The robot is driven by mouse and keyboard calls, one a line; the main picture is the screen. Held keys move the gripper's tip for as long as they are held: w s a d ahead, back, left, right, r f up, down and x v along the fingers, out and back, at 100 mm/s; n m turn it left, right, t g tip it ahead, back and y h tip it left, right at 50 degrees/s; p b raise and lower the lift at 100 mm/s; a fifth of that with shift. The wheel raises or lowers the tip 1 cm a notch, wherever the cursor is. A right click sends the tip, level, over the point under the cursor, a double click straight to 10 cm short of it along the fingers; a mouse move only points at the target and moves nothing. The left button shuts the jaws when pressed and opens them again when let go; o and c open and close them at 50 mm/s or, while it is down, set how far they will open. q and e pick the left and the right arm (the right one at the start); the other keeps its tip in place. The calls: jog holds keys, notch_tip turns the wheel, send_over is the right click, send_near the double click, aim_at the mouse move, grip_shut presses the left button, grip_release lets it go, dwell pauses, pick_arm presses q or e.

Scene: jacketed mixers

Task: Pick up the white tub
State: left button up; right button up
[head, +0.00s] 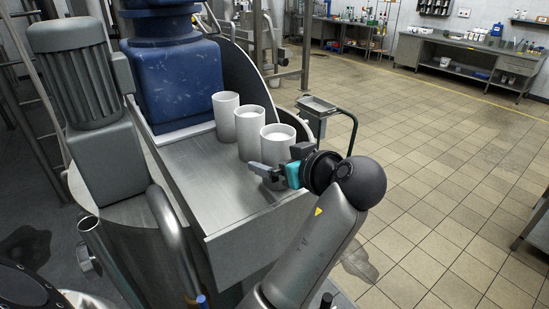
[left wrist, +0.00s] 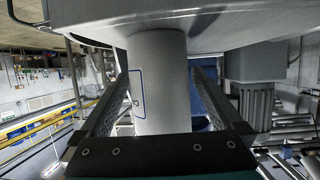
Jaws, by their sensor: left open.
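Three white tubs stand upright in a slanting row on a steel ledge (head: 205,185). The nearest tub (head: 279,146) is at my left gripper (head: 273,165), the middle tub (head: 250,132) is behind it and the far tub (head: 226,111) is beside the blue housing. In the left wrist view, a white tub (left wrist: 158,80) is between the two fingers of my left gripper (left wrist: 160,92), with a gap showing on its right side. The gripper is open around this tub, and I cannot tell whether either finger touches it. My right gripper is not in view.
A large blue housing (head: 178,75) and a grey ribbed motor (head: 75,80) flank the ledge. A small tray stand (head: 318,104) with a dark rail is just right of the tubs. Open tiled floor (head: 440,150) lies to the right, with workbenches (head: 468,60) at the back.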

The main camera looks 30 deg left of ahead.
pick_arm(q)
jog(key=shift+d, duration=0.15)
jog(key=shift+c, duration=0.8)
jog(key=shift+r, duration=0.1)
grip_shut()
notch_tip(320, 180, up, 20)
